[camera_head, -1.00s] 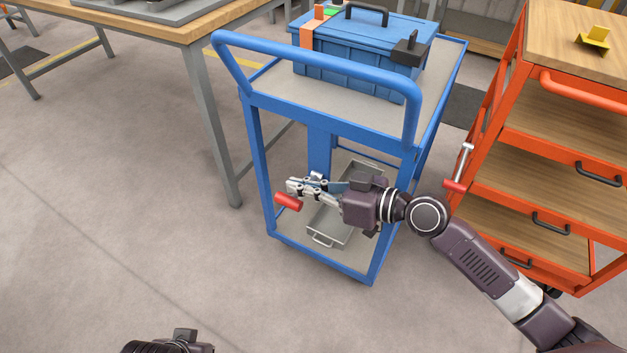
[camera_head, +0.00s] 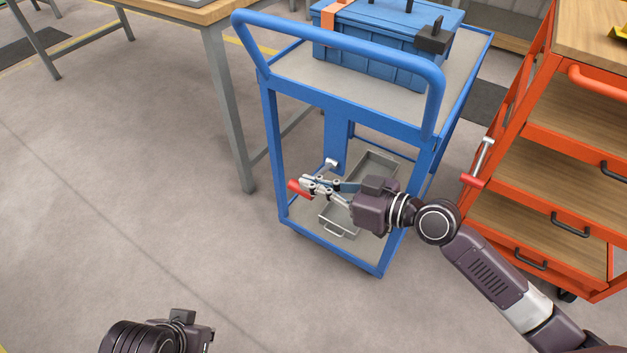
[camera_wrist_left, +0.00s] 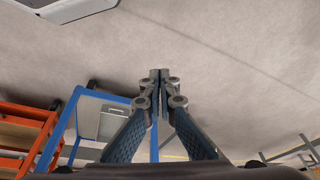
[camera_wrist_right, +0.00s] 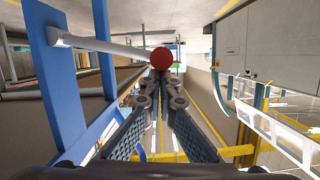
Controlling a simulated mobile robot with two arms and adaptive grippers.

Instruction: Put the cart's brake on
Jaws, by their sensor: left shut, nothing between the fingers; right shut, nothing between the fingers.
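The blue cart (camera_head: 268,125) stands ahead with a push handle on top. Its brake lever has a pale rod (camera_wrist_right: 105,46) from a bracket on the cart's blue post (camera_head: 337,130) and a red grip (camera_head: 295,187). The lever sticks out sideways, roughly level. My right gripper (camera_head: 305,184) is shut and empty, its fingertips overlapping the red grip in the head view. In the right wrist view the grip's round red end (camera_wrist_right: 162,58) is just beyond the fingertips; contact cannot be told. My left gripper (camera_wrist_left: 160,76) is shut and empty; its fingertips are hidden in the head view.
A blue toolbox (camera_head: 375,50) sits on the cart's top and a grey tray (camera_head: 338,225) on its lower shelf. An orange drawer trolley (camera_head: 560,140), with another red-gripped lever (camera_head: 472,181), stands close on the right. A workbench (camera_head: 200,14) is at the left. Floor in front is clear.

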